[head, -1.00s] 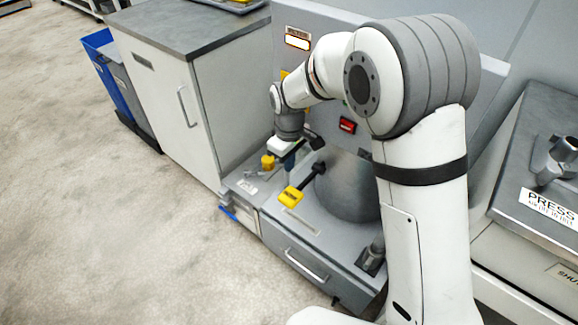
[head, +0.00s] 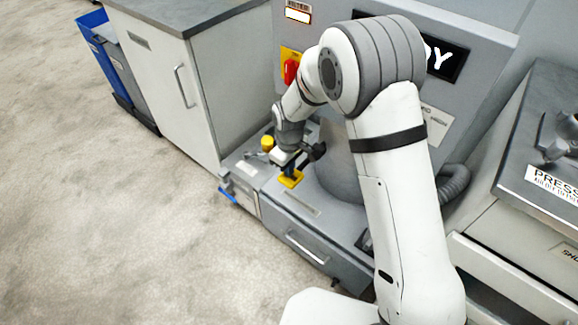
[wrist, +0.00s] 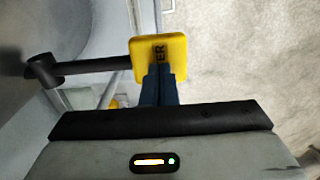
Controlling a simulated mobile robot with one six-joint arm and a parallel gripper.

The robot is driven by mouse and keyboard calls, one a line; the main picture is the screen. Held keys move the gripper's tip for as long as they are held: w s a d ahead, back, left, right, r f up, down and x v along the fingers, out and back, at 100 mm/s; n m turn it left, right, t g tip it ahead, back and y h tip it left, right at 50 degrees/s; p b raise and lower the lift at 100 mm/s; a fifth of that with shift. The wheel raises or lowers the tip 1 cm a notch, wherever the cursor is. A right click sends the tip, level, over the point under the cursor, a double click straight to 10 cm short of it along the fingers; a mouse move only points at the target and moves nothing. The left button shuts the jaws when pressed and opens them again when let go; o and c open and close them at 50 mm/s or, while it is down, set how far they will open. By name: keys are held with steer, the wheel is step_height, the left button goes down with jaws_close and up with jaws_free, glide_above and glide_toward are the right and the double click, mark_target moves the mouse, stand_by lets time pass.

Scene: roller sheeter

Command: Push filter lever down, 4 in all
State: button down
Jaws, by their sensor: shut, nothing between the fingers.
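The filter lever has a yellow paddle (head: 291,179) on a black arm, mounted low at the front of the grey machine. In the wrist view the paddle (wrist: 158,57) shows the letters "ER", and its black arm runs left to a pivot (wrist: 42,70). My gripper (head: 289,170) is shut and empty. Its dark blue fingertips (wrist: 159,70) are right at the yellow paddle and overlap it in both views. I cannot tell how firmly they touch. Part of the lever arm is hidden behind my wrist in the head view.
A yellow knob (head: 267,143) stands just left of my gripper. A red switch on a yellow plate (head: 290,70) is on the machine face. A cabinet (head: 165,85) stands at left, a press table (head: 540,150) at right. The floor in front is clear.

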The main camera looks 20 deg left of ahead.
step_height(320, 180, down, 8)
steer(key=b, duration=0.4)
steer(key=shift+s+r, duration=0.2)
steer(key=shift+s, duration=0.1)
steer(key=shift+f, duration=0.1)
steer(key=s+a+r+p, duration=0.1)
steer(key=s+r+p, duration=0.1)
steer(key=r, duration=0.5)
steer(key=s+r+p, duration=0.2)
steer(key=r, duration=0.5)
steer(key=shift+a, duration=0.4)
steer(key=shift+r, duration=0.1)
